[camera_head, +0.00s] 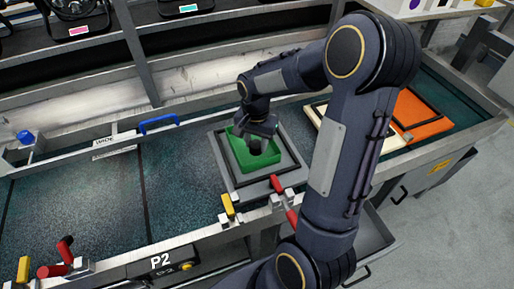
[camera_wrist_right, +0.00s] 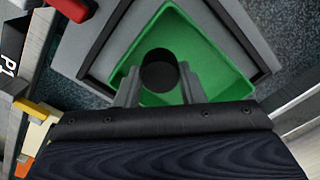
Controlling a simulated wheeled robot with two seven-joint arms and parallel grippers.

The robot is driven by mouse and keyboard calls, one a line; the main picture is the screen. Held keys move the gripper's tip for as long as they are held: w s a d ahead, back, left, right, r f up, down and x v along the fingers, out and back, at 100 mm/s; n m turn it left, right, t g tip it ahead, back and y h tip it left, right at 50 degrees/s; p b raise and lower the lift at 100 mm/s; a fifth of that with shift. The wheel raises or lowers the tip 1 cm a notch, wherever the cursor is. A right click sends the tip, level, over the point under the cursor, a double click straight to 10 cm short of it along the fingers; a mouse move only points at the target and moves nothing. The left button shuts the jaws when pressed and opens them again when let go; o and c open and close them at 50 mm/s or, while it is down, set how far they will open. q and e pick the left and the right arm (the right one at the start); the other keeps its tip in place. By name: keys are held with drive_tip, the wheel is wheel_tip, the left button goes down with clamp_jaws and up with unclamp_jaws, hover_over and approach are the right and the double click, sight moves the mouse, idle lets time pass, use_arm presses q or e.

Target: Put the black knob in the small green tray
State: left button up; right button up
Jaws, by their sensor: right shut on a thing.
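The small green tray (camera_head: 238,155) sits in a grey square frame on the dark bench top in the head view. It also fills the upper middle of the right wrist view (camera_wrist_right: 215,50). My right gripper (camera_head: 258,146) is over the tray, pointing down. In the right wrist view its two fingers (camera_wrist_right: 159,88) are shut on the black knob (camera_wrist_right: 160,68), which shows as a dark round end between them. The knob is inside the tray's outline; I cannot tell whether it touches the tray floor. My left gripper is not in view.
A grey frame (camera_head: 228,176) surrounds the tray. An orange panel (camera_head: 421,117) lies to the right. A blue handle (camera_head: 158,123) is behind on the left. Red (camera_head: 277,184) and yellow (camera_head: 228,206) clamps stand at the front edge. The bench top at left is clear.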

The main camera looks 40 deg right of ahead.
sight(257, 149)
drive_tip(key=shift+w+d+f, duration=0.1)
drive_tip(key=shift+d+f, duration=0.05)
drive_tip(key=shift+f, duration=0.15)
drive_tip(key=shift+w+d+f, duration=0.1)
drive_tip(key=shift+d+f, duration=0.05)
drive_tip(key=shift+f, duration=0.8)
drive_tip(key=shift+w+d+f, duration=0.1)
drive_tip(key=shift+f, duration=0.8)
drive_tip(key=shift+f+b, duration=0.2)
drive_tip(key=shift+b, duration=0.1)
drive_tip(key=o, duration=0.7)
drive_tip(key=shift+r, duration=0.1)
drive_tip(key=shift+o, duration=0.2)
